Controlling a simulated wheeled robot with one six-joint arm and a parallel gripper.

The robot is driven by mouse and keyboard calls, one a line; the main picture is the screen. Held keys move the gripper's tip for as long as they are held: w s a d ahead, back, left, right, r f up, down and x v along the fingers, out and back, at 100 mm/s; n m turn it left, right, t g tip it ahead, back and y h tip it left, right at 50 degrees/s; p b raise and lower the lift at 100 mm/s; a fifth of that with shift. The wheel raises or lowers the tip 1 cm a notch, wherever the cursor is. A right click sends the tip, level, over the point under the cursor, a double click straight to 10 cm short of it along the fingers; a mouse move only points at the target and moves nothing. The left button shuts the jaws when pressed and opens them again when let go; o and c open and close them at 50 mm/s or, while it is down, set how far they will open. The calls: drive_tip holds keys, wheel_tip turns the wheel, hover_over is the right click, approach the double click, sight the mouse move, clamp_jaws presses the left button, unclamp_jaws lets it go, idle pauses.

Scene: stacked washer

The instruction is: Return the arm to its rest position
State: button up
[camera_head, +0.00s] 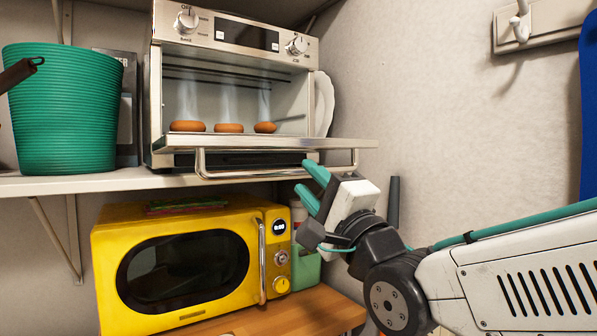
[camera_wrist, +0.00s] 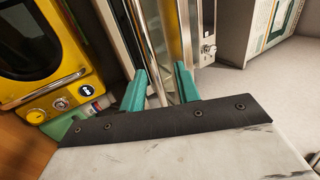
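My gripper (camera_head: 304,175) is open, its two teal fingers apart, in front of the right part of the silver oven's lowered door. In the wrist view, the fingers of my gripper (camera_wrist: 160,70) stand on either side of the door's bar handle (camera_wrist: 151,65), with visible gaps; I cannot tell how deep the bar lies between them. The same handle (camera_head: 250,177) shows in the head view, partly hidden by a finger. The oven (camera_head: 230,25) has its door (camera_head: 270,142) open and flat. My arm reaches in from the lower right.
Three doughnuts (camera_head: 228,128) sit inside the oven. A yellow microwave (camera_head: 180,265) stands below the shelf (camera_head: 90,183), on a wooden surface (camera_head: 285,315). A green basket (camera_head: 63,110) is left of the oven. The wall to the right has a hook (camera_head: 520,24).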

drive_tip(key=shift+v, duration=0.95)
drive_tip(key=shift+w, duration=0.1)
drive_tip(key=d+f+n+g+h, duration=0.2)
drive_tip(key=f+n+g+h, duration=0.25)
drive_tip(key=f, duration=0.55)
drive_tip(key=d+f+n+g+h, duration=0.3)
drive_tip(key=f+n+g, duration=0.15)
drive_tip(key=f, duration=0.45)
drive_tip(key=s+d+f+n+g+h, duration=0.1)
drive_tip(key=s+d+f+g+h, duration=0.1)
drive_tip(key=s+d+g, duration=0.3)
drive_tip(key=s+d+f+n+g+h, duration=0.1)
drive_tip(key=s+d+f+g, duration=0.3)
drive_tip(key=s+d, duration=0.7)
drive_tip(key=s+h, duration=0.1)
drive_tip(key=s, duration=0.3)
drive_tip(key=shift+s+d+f+n+g, duration=0.2)
drive_tip(key=shift+d+f+n+g, duration=0.15)
drive_tip(key=shift+f+n+g, duration=0.05)
